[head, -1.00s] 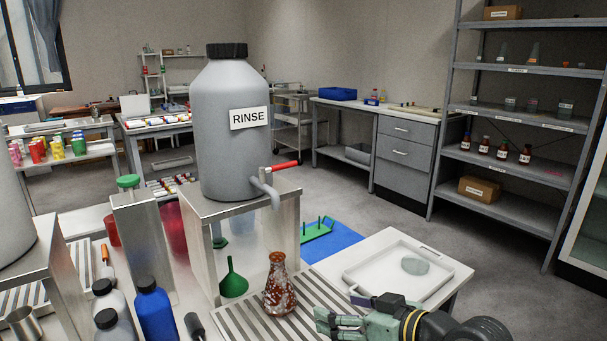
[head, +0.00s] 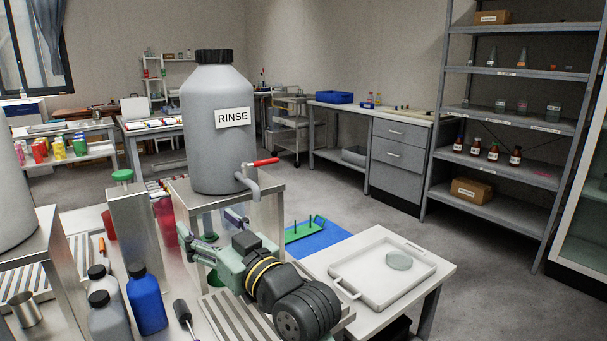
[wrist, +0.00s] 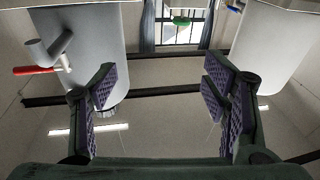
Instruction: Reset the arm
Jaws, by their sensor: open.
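My gripper (head: 209,230) is open and empty in the head view, in front of the metal stand (head: 265,215) and below the grey RINSE tank (head: 215,150). Its jaws point away from the camera. In the wrist view the two purple-padded fingers (wrist: 160,95) are spread wide, with nothing between them. That view appears upside down, with the tank (wrist: 92,55) at left and its red tap handle (wrist: 35,70). The brown-stained flask does not show in the head view now; my arm covers the area in front of the stand.
A blue bottle (head: 148,302) and grey bottles (head: 108,316) stand at the front left, with a dark-handled tool (head: 183,312) beside them. A white tray (head: 350,286) holding a pale dish (head: 398,260) is to the right. A green rack (head: 303,232) lies on a blue mat (head: 328,242).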

